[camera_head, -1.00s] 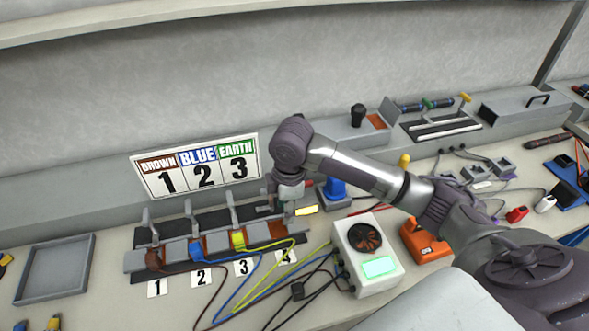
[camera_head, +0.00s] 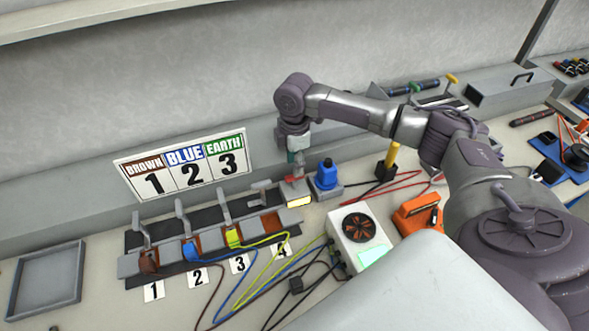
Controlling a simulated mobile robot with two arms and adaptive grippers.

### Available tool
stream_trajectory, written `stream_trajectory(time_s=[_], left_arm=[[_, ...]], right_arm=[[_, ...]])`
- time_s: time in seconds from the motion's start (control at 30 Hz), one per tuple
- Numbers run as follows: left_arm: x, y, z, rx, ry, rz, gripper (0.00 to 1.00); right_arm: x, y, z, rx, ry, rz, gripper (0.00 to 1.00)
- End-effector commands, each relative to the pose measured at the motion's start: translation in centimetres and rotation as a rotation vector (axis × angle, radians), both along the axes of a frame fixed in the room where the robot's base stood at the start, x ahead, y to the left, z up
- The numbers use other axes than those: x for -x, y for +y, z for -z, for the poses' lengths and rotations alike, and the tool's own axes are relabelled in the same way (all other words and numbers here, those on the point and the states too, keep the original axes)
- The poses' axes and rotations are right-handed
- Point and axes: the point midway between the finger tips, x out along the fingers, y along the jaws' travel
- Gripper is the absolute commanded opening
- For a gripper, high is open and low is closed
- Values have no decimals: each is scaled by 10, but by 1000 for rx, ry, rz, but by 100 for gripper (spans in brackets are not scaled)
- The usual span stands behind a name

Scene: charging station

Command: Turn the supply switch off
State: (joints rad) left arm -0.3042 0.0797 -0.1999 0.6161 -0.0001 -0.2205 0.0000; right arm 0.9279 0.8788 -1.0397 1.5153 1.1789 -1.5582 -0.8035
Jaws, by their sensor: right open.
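A small grey box with a red switch (camera_head: 292,179) on top and a lit yellow panel (camera_head: 299,202) on its front stands at the right end of the terminal row; I take this for the supply switch. My right gripper (camera_head: 296,172) points down right above the red part, close to it or touching; I cannot tell which. Its fingers are small and partly merge with the switch in the view. Which way the switch is set is not clear. My left gripper is not in view.
A blue plug-like piece (camera_head: 326,175) on a grey base stands just right of the switch. Left are several clamp levers with brown, blue and yellow-green wires beside a numbered sign (camera_head: 183,168). A white box with a fan (camera_head: 359,230) and an orange device (camera_head: 417,215) are in front.

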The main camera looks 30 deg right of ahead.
Motion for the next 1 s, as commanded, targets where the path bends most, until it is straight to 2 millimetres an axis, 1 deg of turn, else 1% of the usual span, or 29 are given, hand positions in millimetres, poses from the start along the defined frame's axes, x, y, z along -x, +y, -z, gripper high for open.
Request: stream_trajectory(time_s=[0.03,0.1,0.23,0.4,0.63,0.87,0.9,1.0], left_arm=[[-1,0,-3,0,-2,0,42],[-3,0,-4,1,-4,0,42],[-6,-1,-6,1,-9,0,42],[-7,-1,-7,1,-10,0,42],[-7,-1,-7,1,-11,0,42],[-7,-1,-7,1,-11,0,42],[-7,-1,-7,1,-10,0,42],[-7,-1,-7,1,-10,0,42]], right_arm=[[1,0,9,0,3,1,42],[1,0,19,1,2,0,42],[0,0,33,0,0,0,42],[0,0,41,0,-1,-1,42],[0,0,41,0,-1,-1,42],[0,0,41,0,-1,-1,3],[0,0,41,0,-1,-1,0],[0,0,41,0,-1,-1,0]])
